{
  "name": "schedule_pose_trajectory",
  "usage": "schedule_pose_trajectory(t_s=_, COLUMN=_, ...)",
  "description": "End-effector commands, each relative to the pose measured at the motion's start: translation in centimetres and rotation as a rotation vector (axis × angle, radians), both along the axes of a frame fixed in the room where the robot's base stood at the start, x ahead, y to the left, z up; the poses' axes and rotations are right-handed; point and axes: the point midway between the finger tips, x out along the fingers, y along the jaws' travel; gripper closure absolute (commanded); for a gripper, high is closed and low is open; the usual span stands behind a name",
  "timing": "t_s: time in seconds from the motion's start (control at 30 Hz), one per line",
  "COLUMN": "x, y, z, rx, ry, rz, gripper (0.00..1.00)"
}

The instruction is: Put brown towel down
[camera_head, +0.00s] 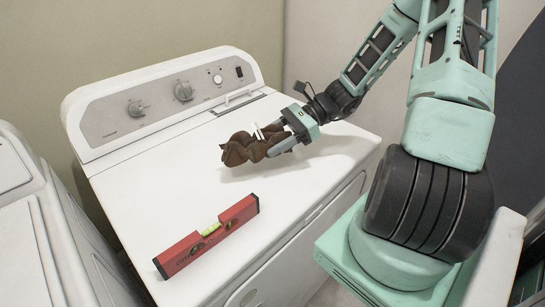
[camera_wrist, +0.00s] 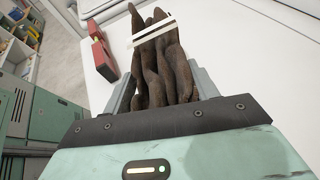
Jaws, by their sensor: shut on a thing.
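The brown towel (camera_head: 238,150) is bunched up over the right part of the white washer top in the head view. My gripper (camera_head: 275,144) is shut on it from the right side. In the wrist view the towel (camera_wrist: 160,70) hangs in folds between the two fingers of my gripper (camera_wrist: 165,90), with a white striped band across it. The towel is very close to the washer top (camera_head: 130,200); I cannot tell whether it touches. Part of the towel is hidden by the fingers.
A red spirit level (camera_head: 210,235) lies on the washer top towards the front. The control panel (camera_head: 165,95) with knobs rises at the back. A second white appliance (camera_head: 25,230) stands at the left. The washer top left of the towel is clear.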

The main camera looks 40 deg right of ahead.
Motion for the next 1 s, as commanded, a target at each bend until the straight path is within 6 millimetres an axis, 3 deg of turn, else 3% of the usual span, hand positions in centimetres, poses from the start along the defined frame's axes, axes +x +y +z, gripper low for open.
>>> schedule_pose_trajectory(t_s=0.4, x=0.0, y=0.1, z=-4.6, rx=0.003, ry=0.000, rz=0.001, gripper=0.73)
schedule_pose_trajectory(t_s=0.83, x=0.0, y=0.0, z=-5.3, rx=0.000, ry=-0.001, rz=0.001, gripper=0.73)
schedule_pose_trajectory(t_s=0.87, x=0.0, y=0.0, z=-5.3, rx=-0.001, ry=0.000, rz=0.000, gripper=0.36)
schedule_pose_trajectory(t_s=0.9, x=0.0, y=0.0, z=-5.3, rx=-0.001, ry=-0.001, rz=0.000, gripper=0.25)
schedule_pose_trajectory(t_s=0.93, x=0.0, y=0.0, z=-5.3, rx=-0.001, ry=-0.001, rz=0.000, gripper=0.20)
schedule_pose_trajectory(t_s=1.0, x=0.0, y=0.0, z=-5.3, rx=-0.001, ry=-0.001, rz=0.000, gripper=0.20)
